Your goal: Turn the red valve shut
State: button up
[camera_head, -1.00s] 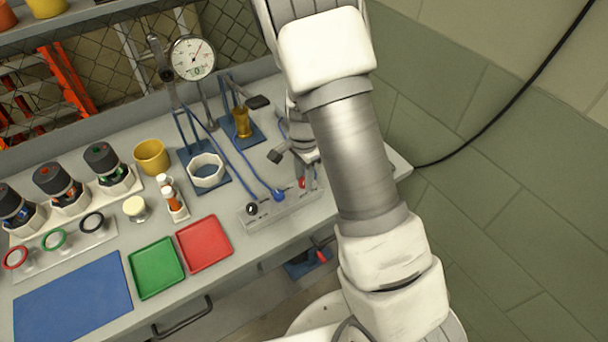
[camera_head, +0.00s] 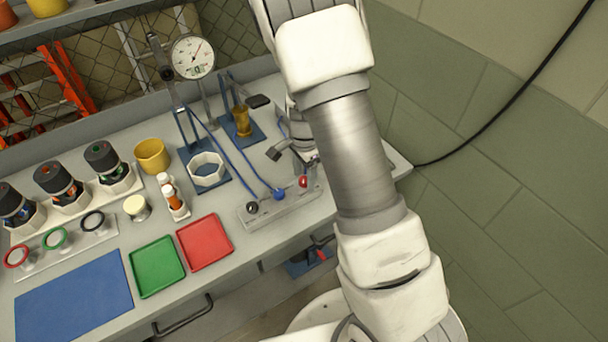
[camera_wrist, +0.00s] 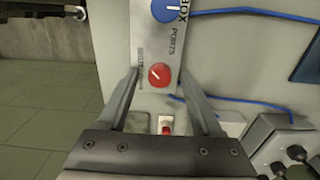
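The red valve (camera_head: 303,182) is a round knob at the right end of a grey port box (camera_head: 262,216) on the bench. In the wrist view the red valve (camera_wrist: 160,75) shows a pale mark slanting up and left. My gripper (camera_wrist: 158,80) is open, with one finger on each side of the knob in that view and nothing between them in its grasp. In the head view my gripper (camera_head: 292,156) is just above and behind the valve, seemingly clear of it; the arm hides part of it.
A blue knob (camera_head: 279,194) and a black knob (camera_head: 252,207) sit on the same box. Blue tubing (camera_head: 228,160) runs behind it. A dial gauge (camera_head: 193,57) stands at the back. Red (camera_head: 204,243) and green (camera_head: 157,267) trays lie to the left.

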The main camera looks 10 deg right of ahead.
aim_at(304, 179)
jog(key=shift+r, duration=0.1)
notch_tip(304, 179, up, 17)
jog(key=p, duration=0.1)
dwell(0.4)
jog(key=shift+r, duration=0.1)
jog(key=s+r+n+t, duration=0.2)
jog(key=s+r+n, duration=0.5)
jog(key=s, duration=0.3)
jog(key=s+r+n+t, duration=0.3)
jog(key=s+r+n, duration=0.3)
jog(key=s, duration=0.5)
jog(key=shift+r+n+t, duration=0.3)
jog(key=shift+r+n, duration=0.1)
jog(key=shift+n, duration=0.4)
jog(key=shift+d, duration=0.1)
